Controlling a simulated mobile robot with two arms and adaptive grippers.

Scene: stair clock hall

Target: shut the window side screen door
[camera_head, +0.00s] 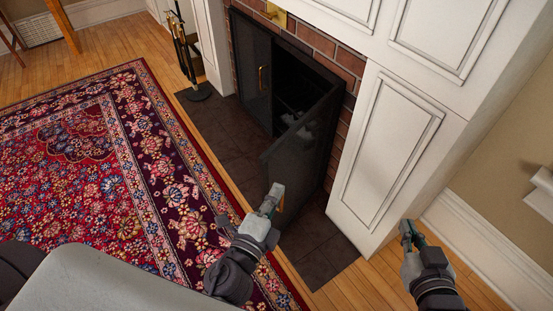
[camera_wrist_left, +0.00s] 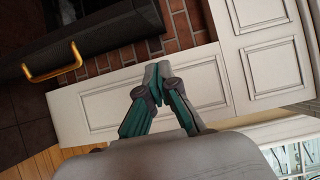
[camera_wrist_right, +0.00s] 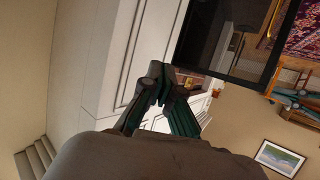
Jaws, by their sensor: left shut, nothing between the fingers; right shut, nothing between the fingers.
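The fireplace screen has two dark mesh doors in black frames. The right door (camera_head: 303,145) stands open, swung out over the hearth; its dark frame also shows in the left wrist view (camera_wrist_left: 105,30) and right wrist view (camera_wrist_right: 222,72). Its brass handle (camera_wrist_left: 55,62) is left of my left gripper in the left wrist view. The left door (camera_head: 251,65) looks shut. My left gripper (camera_head: 275,194) is shut and empty near the open door's free edge; contact is unclear. My right gripper (camera_head: 406,228) is shut and empty beside the white surround, apart from the door.
The white fireplace surround (camera_head: 388,150) stands right of the opening. A dark tiled hearth (camera_head: 312,250) lies below. A fire tool stand (camera_head: 198,92) is at the hearth's left end. A patterned red rug (camera_head: 90,170) covers the floor at left.

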